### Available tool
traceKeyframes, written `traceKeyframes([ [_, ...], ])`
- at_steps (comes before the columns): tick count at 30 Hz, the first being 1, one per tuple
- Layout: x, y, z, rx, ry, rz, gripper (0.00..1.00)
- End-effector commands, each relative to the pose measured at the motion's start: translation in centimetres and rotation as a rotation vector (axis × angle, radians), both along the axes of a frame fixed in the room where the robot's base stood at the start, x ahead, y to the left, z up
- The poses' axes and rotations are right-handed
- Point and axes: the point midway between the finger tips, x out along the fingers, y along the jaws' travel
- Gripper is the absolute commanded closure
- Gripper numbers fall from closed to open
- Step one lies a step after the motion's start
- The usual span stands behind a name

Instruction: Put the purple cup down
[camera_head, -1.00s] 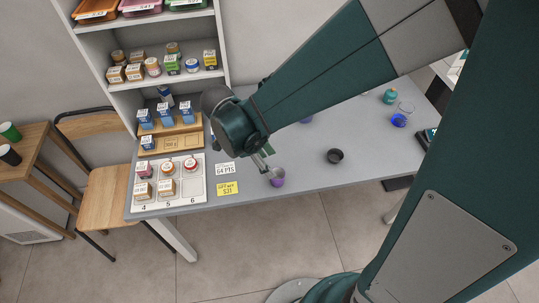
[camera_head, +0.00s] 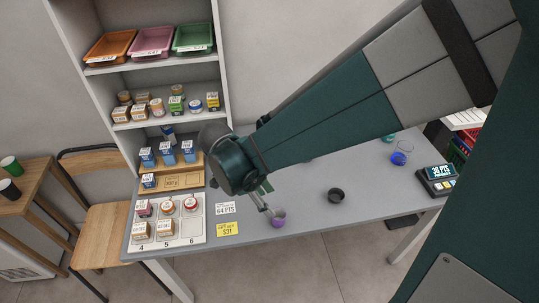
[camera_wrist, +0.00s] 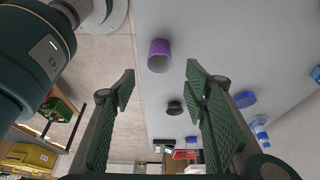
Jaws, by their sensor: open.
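The purple cup (camera_head: 278,218) stands on the grey counter (camera_head: 310,205) near its front edge. In the wrist view the purple cup (camera_wrist: 159,56) shows beyond the fingertips, with its open mouth visible and nothing gripping it. My gripper (camera_head: 266,205) is just above and to the left of the cup in the head view. In the wrist view my gripper (camera_wrist: 160,80) is open, its two green pads wide apart with empty space between them. Whether a fingertip touches the cup cannot be told from the head view.
A black cup (camera_head: 336,195) stands to the right. A blue cup (camera_head: 398,158) and a card terminal (camera_head: 437,180) are farther right. A numbered white tray (camera_head: 190,228) with small jars and boxes is at left, beside a yellow note (camera_head: 228,229). Shelves rise behind it.

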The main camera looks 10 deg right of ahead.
Motion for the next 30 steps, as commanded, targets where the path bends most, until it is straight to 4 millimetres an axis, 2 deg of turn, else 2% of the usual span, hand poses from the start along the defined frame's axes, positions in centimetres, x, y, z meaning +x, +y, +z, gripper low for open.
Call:
traceKeyframes([
  [11,-0.2,-1.9,2.2,0.059,0.018,0.159,0.55],
  [30,-1.6,-6.7,8.3,0.159,-0.012,0.698,0.55],
])
